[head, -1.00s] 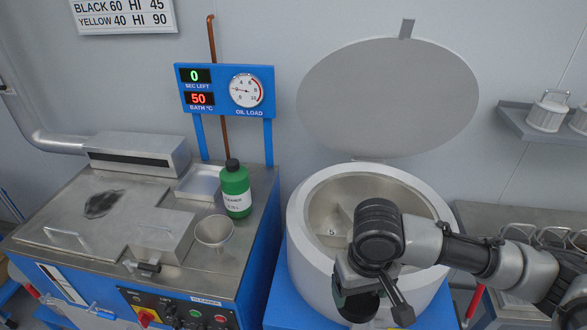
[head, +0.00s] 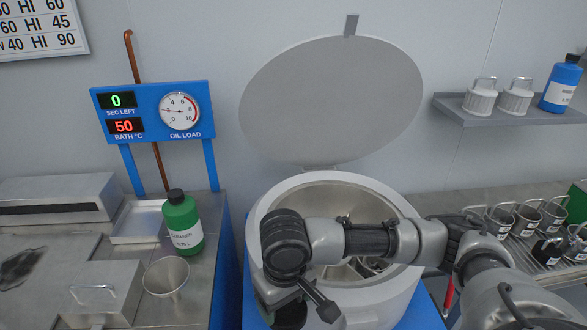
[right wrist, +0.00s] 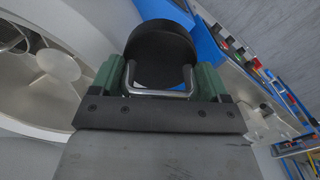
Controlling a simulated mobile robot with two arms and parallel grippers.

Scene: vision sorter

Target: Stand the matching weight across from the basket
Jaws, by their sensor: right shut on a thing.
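My right gripper (right wrist: 160,82) is shut on a black round weight (right wrist: 160,42) by its wire handle, between green finger pads. In the head view the weight (head: 291,316) shows partly below my wrist, at the front left rim of the white round drum (head: 262,215), apparently above or beside it. The drum's grey lid (head: 330,100) stands open. Inside, a metal rotor shows, with its hub (right wrist: 57,64) in the right wrist view. A wire handle, probably the basket's (right wrist: 14,42), shows at that view's left edge. My forearm hides much of the interior. My left gripper is out of view.
A green cleaner bottle (head: 183,222) and a metal funnel (head: 166,276) stand on the left bench. A shelf (head: 515,117) holds white handled canisters (head: 480,100) and a blue bottle (head: 561,85). Several handled metal cups (head: 525,221) and black items (head: 546,250) stand on the right bench.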

